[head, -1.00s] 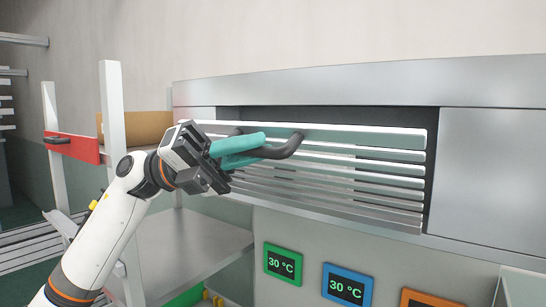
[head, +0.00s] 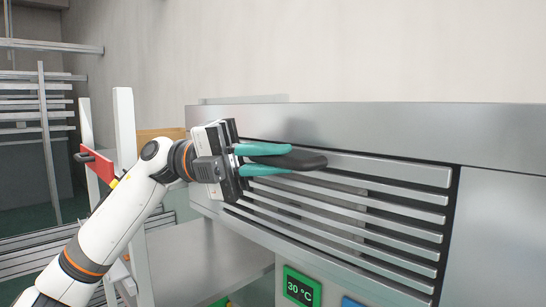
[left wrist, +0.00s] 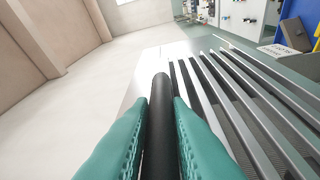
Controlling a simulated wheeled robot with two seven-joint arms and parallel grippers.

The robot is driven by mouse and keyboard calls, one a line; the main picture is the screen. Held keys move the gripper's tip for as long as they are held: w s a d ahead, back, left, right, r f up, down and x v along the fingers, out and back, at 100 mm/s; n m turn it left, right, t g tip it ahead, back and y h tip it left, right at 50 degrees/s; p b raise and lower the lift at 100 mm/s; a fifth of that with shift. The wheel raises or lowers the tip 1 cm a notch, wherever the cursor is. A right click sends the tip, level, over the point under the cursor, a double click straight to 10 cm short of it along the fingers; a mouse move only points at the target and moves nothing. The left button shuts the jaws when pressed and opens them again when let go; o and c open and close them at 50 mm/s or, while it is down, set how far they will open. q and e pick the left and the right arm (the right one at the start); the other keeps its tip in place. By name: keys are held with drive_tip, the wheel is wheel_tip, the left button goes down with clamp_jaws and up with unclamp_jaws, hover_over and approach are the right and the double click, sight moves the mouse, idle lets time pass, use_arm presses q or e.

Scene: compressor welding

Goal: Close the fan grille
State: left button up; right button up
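The fan grille (head: 410,172) is a set of light metal slats in a metal housing, right of centre in the head view. Its slats lie close to the housing opening, and a dark gap shows at the right side; I cannot tell if it is fully flush. Its dark curved handle (head: 314,160) is at the upper left of the slats. My left gripper (head: 288,159) has its teal fingers above and below the handle. In the left wrist view, the handle (left wrist: 160,125) lies between both fingers, which press against it. My right gripper is not in view.
The metal housing (head: 500,225) surrounds the grille. A green-framed display (head: 300,287) reading 30 °C is below. A white rack with a red panel (head: 97,165) stands at the left, near my left arm. The wall above the housing is bare.

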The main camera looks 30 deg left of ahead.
use_arm(q)
drive_tip(key=o, duration=0.4)
drive_tip(key=shift+s+a, duration=0.1)
drive_tip(key=shift+s, duration=0.1)
drive_tip(key=shift+c, duration=0.2)
drive_tip(key=shift+w, duration=0.1)
drive_tip(key=shift+a+f+b, duration=0.15)
drive_tip(key=shift+a+b, duration=0.15)
drive_tip(key=shift+b, duration=0.05)
drive_tip(key=a+b, duration=0.4)
drive_tip(key=a, duration=0.7)
drive_tip(key=shift+s+a+f+b, duration=0.15)
drive_tip(key=shift+s+f+b, duration=0.2)
drive_tip(key=shift+s+f, duration=0.1)
